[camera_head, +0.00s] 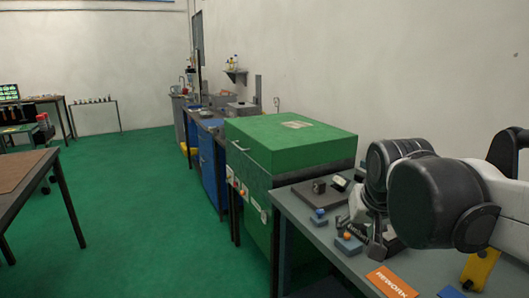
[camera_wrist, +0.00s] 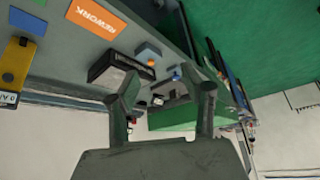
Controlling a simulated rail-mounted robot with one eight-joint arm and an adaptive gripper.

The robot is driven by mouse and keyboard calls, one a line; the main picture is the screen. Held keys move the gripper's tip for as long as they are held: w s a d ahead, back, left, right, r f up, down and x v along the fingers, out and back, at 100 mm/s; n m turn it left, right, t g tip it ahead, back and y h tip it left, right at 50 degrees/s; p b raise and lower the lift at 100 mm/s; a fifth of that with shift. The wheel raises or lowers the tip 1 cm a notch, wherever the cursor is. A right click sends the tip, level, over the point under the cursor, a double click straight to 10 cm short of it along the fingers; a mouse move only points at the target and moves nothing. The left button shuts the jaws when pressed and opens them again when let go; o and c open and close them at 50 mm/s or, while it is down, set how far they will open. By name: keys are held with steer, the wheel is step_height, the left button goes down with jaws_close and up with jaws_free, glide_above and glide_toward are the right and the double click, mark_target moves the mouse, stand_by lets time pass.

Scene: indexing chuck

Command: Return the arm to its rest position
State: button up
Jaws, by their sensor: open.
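My gripper (camera_wrist: 167,90) shows in the wrist view with its two grey fingers spread apart and nothing between them. It is over the grey workbench, which lies beyond the fingertips. In the head view my arm reaches in from the right, and its dark joints hide most of the gripper. The grey workbench (camera_head: 294,212) carries a dark base plate (camera_head: 330,198) with a small dark fixture (camera_head: 319,186) on it. A small block with an orange knob (camera_head: 348,243) and a small blue block (camera_head: 318,216) sit near the bench's front edge.
An orange REWORK card (camera_head: 391,282) lies on the bench; a black labelled box (camera_wrist: 110,70) is close to one finger. A yellow item (camera_head: 480,268) is at the right. A green cabinet (camera_head: 285,140) stands behind the bench, the wall alongside. Green floor (camera_head: 140,220) is open at left.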

steer(key=s+f, duration=0.3)
steer(key=s, duration=0.4)
steer(key=s+f+n+t, duration=0.1)
steer(key=s+f, duration=0.3)
steer(key=s, duration=0.3)
